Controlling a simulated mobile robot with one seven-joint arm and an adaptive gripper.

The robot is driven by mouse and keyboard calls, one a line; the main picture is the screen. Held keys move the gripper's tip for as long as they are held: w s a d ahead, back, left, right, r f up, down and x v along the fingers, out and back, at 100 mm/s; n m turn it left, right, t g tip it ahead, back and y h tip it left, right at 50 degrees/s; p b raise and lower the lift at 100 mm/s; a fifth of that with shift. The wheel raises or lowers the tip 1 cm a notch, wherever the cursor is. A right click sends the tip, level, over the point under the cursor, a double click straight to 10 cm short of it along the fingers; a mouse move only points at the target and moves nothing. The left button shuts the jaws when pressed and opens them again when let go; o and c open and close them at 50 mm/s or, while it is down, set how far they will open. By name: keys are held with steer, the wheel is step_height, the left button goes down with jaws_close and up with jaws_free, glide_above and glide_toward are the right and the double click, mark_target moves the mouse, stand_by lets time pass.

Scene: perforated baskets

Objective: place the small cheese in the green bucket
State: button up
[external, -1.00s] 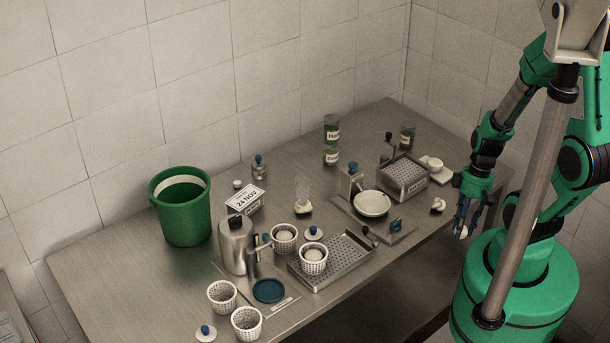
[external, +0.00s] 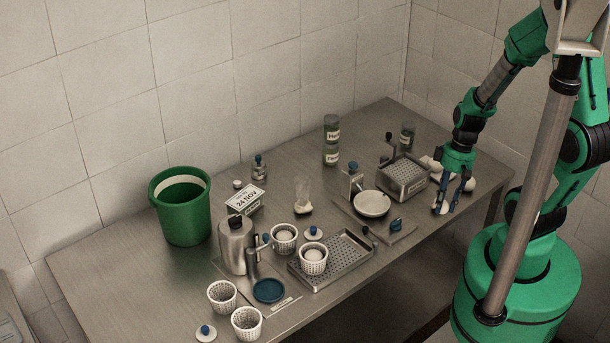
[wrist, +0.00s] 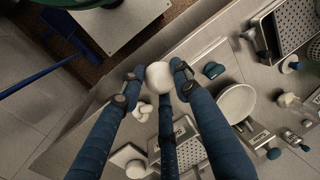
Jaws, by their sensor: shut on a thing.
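My gripper (external: 452,198) is over the right end of the metal table, fingers pointing down. It is shut on a small white rounded cheese (external: 437,208). In the wrist view the cheese (wrist: 159,77) sits between the blue fingertips (wrist: 156,82). Whether it touches the table is hard to tell, but the fingers hold it near the front right edge. The green bucket (external: 181,222) stands upright at the back left of the table, far from my gripper. Its inner floor is hidden, and it is not seen in the wrist view.
Between gripper and bucket stand a white dish (external: 371,204), a perforated metal box (external: 404,180), a perforated tray (external: 343,262), white baskets (external: 284,240), a metal bottle (external: 234,245) and stacked jars (external: 331,141). The table is clear around the bucket's left side.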

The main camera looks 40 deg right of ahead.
steer(key=w+a+r+m+p, duration=0.2)
steer(key=w+a+r, duration=0.1)
steer(key=w, duration=0.7)
steer(key=w+a+r+m+t+p, duration=0.1)
steer(key=w+a+r, duration=0.3)
steer(key=w, duration=0.6)
steer(key=w+a+r+m+p, duration=0.2)
steer(key=w+a+r+m, duration=0.1)
steer(key=w, duration=0.7)
steer(key=shift+a+r+p, duration=0.25)
steer(key=shift+a+p, duration=0.05)
steer(key=shift+a, duration=0.55)
steer(key=w+a+r+m+t+p, duration=0.1)
steer(key=w+a+r+m+p, duration=0.1)
steer(key=w+a, duration=0.55)
steer(key=w+a+r+m+h+p, duration=0.15)
steer(key=w+a, duration=0.25)
steer(key=a, duration=0.6)
steer(key=w+a+r+m+t+y+p, duration=0.1)
steer(key=w+a+r+m+p, duration=0.15)
steer(key=w+a, duration=0.5)
steer(key=a+r+m+p, duration=0.1)
steer(key=a+m, duration=0.1)
steer(key=a, duration=1)
steer(key=w+a+r+m+h+p, duration=0.1)
steer(key=a+m, duration=0.1)
steer(key=a, duration=1)
steer(key=shift+w+m+p, duration=0.2)
steer(key=shift+m+p, duration=0.1)
